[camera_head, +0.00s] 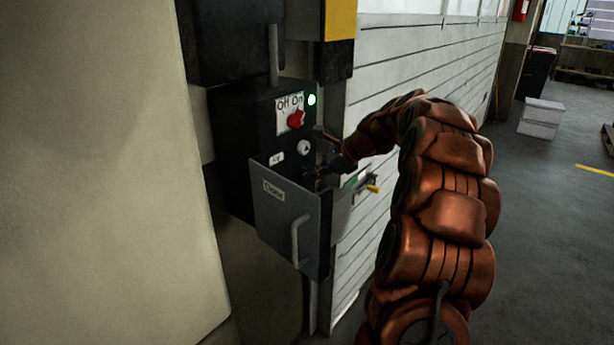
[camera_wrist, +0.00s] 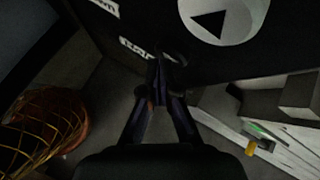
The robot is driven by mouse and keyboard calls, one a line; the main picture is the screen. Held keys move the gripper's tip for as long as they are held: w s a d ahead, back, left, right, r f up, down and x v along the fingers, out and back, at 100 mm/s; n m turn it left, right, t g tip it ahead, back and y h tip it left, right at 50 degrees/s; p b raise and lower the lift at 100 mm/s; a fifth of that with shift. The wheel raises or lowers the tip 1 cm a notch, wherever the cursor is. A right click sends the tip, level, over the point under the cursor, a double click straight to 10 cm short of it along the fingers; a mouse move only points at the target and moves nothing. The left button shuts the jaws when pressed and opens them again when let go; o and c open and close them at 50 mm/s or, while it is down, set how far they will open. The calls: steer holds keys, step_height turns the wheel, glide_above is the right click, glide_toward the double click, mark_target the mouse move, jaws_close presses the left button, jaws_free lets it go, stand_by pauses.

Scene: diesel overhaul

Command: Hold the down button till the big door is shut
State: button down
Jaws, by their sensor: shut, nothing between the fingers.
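The dark control box (camera_head: 245,130) on the wall carries a red Off/On switch (camera_head: 297,118), a lit green lamp (camera_head: 311,99) and a pale round button (camera_head: 304,148). In the wrist view a large white disc with a black triangle (camera_wrist: 222,20) fills the top, beside a label ending in "wn" (camera_wrist: 104,6). My gripper (camera_wrist: 158,70) is shut and empty, its fingertips close to the dark panel; contact is unclear. It also shows, dark and partly hidden, in the head view (camera_head: 340,165). The white slatted big door (camera_head: 430,60) stands right of the box; its lower edge is unclear.
A grey box (camera_head: 290,220) with a bar handle juts out below my gripper. A yellow-tipped part (camera_head: 373,188) sticks out beside it. An orange mesh object (camera_wrist: 45,130) is at left in the wrist view. White boxes (camera_head: 540,117) stand on open floor at right.

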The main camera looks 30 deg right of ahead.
steer(key=shift+s, duration=0.15)
stand_by(0.5)
steer(key=shift+s+d, duration=0.3)
steer(key=shift+s, duration=0.45)
steer(key=shift+s+d, duration=0.25)
steer(key=shift+s, duration=0.55)
steer(key=shift+s+d, duration=0.3)
steer(key=shift+s, duration=0.45)
steer(key=shift+s+d, duration=0.25)
steer(key=shift+s, duration=0.55)
